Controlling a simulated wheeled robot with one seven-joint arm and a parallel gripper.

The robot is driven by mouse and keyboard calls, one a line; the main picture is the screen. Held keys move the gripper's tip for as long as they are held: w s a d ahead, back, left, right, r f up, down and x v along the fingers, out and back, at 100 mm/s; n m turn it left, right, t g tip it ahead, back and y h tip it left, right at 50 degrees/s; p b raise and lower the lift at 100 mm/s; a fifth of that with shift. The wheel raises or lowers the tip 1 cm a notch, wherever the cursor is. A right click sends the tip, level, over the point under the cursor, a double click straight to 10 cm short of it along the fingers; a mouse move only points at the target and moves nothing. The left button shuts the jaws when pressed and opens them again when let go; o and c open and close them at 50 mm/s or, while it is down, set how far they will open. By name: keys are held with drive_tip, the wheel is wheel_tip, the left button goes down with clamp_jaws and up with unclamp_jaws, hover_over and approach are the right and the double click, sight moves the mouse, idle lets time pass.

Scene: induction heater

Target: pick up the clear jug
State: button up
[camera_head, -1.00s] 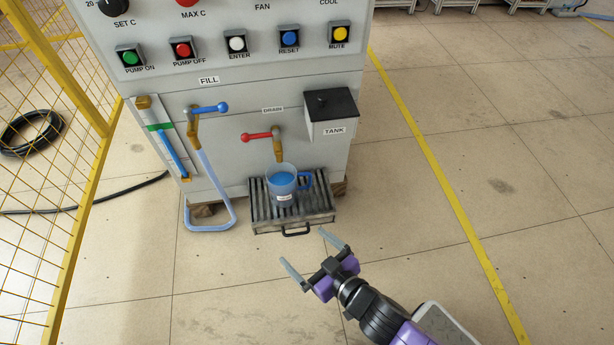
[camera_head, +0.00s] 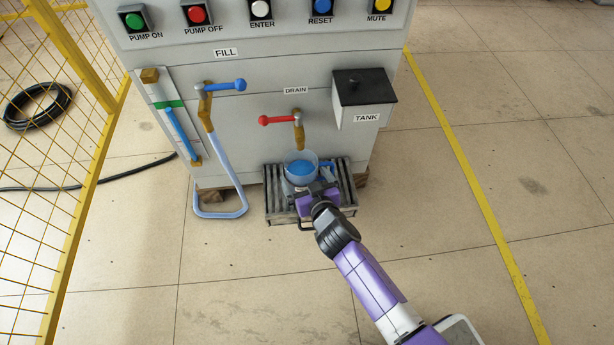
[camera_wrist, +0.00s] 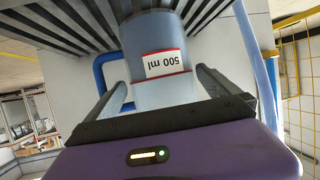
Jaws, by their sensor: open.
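The clear jug (camera_head: 300,165) holds blue liquid and stands upright on the slatted drip tray (camera_head: 343,182), under the drain tap (camera_head: 299,130). Its blue handle (camera_head: 327,164) points right in the head view. In the wrist view the jug (camera_wrist: 150,45) appears upside down with a "500 ml" label, and its blue handle (camera_wrist: 104,75) is at the left. In the head view my gripper (camera_head: 315,190) hides the front of the jug. I cannot tell whether the fingers touch it.
The red drain lever (camera_head: 277,120) is just above the jug. The black-lidded tank box (camera_head: 364,98) juts out at the upper right, and the fill hose (camera_head: 222,160) hangs to the left. The floor to the right is clear.

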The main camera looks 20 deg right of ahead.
drive_tip(key=shift+x, duration=1.35)
drive_tip(key=shift+a, duration=0.1)
drive_tip(key=shift+c, duration=0.4)
drive_tip(key=c, duration=1.8)
drive_tip(key=shift+r, duration=0.15)
